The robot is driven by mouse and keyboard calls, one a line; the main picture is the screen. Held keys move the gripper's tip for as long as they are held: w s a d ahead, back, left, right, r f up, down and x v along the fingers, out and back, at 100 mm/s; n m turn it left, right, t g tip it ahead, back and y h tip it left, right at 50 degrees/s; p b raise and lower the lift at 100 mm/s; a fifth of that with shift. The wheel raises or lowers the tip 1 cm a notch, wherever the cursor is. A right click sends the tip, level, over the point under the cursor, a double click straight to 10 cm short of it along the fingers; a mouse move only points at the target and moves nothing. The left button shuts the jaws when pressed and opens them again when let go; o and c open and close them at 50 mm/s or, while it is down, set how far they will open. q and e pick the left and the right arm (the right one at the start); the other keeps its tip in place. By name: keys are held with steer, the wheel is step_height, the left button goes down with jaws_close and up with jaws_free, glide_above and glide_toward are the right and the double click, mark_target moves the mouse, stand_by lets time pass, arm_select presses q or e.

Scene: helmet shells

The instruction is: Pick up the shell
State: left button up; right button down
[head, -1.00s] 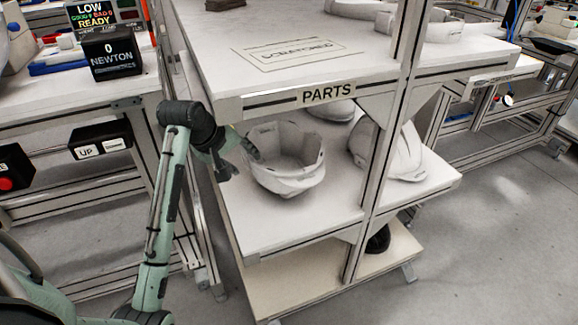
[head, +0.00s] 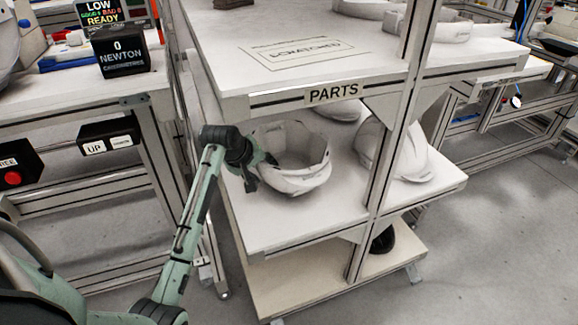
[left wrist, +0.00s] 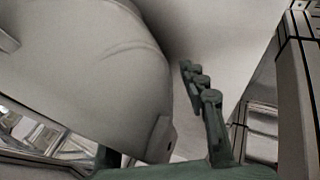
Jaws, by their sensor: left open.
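A white helmet shell (head: 300,178) lies open side up on the middle shelf under the PARTS label. My left gripper (head: 262,172) is at the shell's left rim, with one finger near the inside of the rim and the other low outside the wall. In the left wrist view the shell (left wrist: 85,75) fills the left side, close to the gripper, and one green finger stands to its right. The other finger is mostly hidden behind the shell. The jaws are open, and I cannot tell whether they touch the shell. My right gripper is not in view.
A second white shell (head: 398,150) stands to the right on the same shelf, and part of another shows behind. The PARTS upper shelf (head: 235,72) overhangs this level. A rack post (head: 383,180) rises in front. A workbench (head: 60,105) stands at left.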

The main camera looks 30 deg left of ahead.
arm_select(q)
jaws_close()
steer(key=shift+r, duration=0.2)
stand_by(0.3)
